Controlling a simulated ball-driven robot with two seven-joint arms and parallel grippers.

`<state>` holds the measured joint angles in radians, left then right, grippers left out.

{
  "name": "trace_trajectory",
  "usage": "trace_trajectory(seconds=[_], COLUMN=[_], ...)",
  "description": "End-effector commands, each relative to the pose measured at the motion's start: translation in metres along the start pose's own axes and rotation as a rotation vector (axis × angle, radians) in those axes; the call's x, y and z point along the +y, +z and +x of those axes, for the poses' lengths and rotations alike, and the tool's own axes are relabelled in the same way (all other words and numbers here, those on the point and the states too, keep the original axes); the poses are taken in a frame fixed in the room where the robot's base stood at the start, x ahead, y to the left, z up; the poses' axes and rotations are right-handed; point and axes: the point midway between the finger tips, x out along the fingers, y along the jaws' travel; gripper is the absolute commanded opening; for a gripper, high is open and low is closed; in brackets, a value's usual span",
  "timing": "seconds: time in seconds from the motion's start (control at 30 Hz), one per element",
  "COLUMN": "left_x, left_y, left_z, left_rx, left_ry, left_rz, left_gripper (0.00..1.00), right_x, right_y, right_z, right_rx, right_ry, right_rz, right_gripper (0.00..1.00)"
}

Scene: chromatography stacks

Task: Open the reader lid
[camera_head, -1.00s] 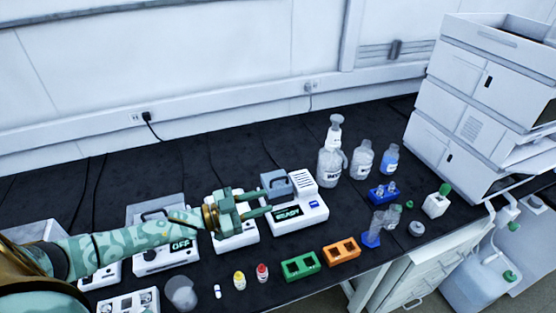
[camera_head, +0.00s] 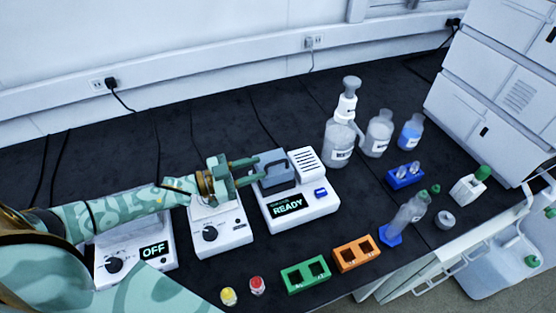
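The reader (camera_head: 325,204) is a white box with a lit READY display, a blue button and a slotted rear block. Its grey lid (camera_head: 272,184) with a dark handle (camera_head: 284,174) sits on the left part of the top and looks closed. My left gripper (camera_head: 261,169) reaches in from the left. Its two green fingers are apart, with their tips at the lid's left edge. Nothing shows between them, and whether they touch the lid is unclear. My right gripper is not in view.
A white dial unit (camera_head: 232,233) lies under my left gripper, beside another reading OFF (camera_head: 153,250). Green (camera_head: 305,276) and orange (camera_head: 355,253) racks stand in front. A large bottle (camera_head: 340,145) and smaller bottles stand behind right. The black bench is clear at the back.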

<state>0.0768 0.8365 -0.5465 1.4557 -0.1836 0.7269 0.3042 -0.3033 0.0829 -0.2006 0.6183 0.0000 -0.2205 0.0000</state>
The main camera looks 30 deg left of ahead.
Motion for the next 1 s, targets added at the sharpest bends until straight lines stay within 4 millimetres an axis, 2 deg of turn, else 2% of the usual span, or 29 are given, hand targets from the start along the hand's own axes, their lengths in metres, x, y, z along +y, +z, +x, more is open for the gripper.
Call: trace_trajectory(seconds=[0.3, 0.4, 0.53, 0.77, 0.87, 0.9, 1.0], left_x=[0.0, 0.0, 0.0, 0.0, 0.0, 0.0, 0.0], left_y=[-0.001, 0.0, 0.0, -0.001, -0.001, -0.001, -0.001], left_z=[0.052, 0.064, 0.07, 0.071, 0.071, 0.071, 0.071], left_rx=[0.003, 0.002, 0.0, 0.0, 0.0, 0.0, 0.0], left_ry=[0.001, 0.0, 0.001, 0.001, 0.001, 0.001, 0.0], left_rz=[0.0, -0.001, 0.0, 0.0, 0.0, 0.0, 0.0], left_gripper=[0.32, 0.32, 0.32, 0.32, 0.04, 0.0, 0.0], right_x=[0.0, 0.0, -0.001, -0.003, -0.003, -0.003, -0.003], right_y=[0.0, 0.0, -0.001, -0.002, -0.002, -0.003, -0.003], right_z=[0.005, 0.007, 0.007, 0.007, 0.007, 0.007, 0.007], right_rx=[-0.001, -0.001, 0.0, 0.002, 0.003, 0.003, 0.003], right_ry=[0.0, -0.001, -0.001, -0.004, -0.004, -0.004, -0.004], right_rz=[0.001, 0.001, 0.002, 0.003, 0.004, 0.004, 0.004], right_gripper=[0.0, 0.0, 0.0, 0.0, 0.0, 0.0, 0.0])
